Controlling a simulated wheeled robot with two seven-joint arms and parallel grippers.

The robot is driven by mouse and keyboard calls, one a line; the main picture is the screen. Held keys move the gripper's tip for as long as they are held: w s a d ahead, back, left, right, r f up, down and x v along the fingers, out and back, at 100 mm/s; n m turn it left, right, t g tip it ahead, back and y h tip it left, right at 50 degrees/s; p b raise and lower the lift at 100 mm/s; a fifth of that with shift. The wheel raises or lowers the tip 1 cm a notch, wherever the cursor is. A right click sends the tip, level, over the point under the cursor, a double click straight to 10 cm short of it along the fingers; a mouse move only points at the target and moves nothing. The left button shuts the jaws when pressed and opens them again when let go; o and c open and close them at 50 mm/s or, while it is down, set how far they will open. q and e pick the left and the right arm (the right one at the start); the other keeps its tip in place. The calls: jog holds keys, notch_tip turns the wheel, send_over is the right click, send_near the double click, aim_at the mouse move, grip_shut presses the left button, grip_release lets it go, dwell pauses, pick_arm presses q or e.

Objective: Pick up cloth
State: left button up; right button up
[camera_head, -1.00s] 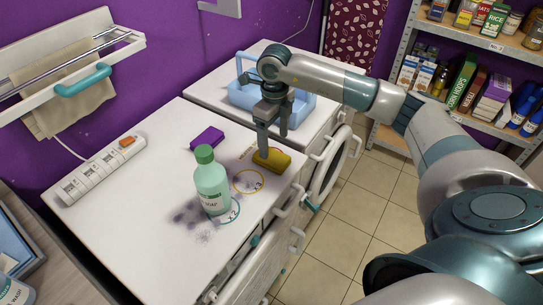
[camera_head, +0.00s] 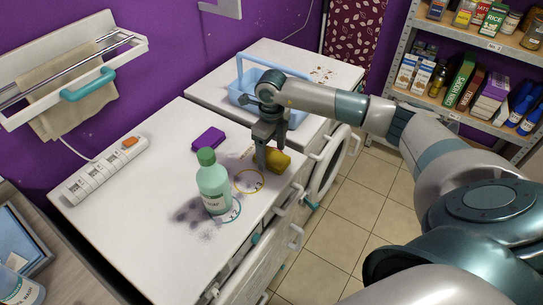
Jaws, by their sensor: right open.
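A beige cloth (camera_head: 72,103) hangs over the bars of a white wall rack (camera_head: 52,84) at the left. A teal handle (camera_head: 88,84) on the rack crosses in front of part of the cloth. My right gripper (camera_head: 270,160) points down, open, at the yellow sponge (camera_head: 279,161) on the near white machine top. One finger is beside the sponge's left end; whether it touches the sponge is unclear. The right gripper is far to the right of the cloth. My left gripper is not in view.
On the near white top (camera_head: 150,230) are a green soap bottle (camera_head: 213,183), a purple sponge (camera_head: 208,139), a power strip (camera_head: 106,171) and dark stains. A blue basket (camera_head: 240,92) stands on the machine behind, near brown spots. Shelves (camera_head: 470,118) with goods stand at the right.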

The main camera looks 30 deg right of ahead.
aim_at(272, 156)
dwell(0.4)
jog(key=c, duration=1.1)
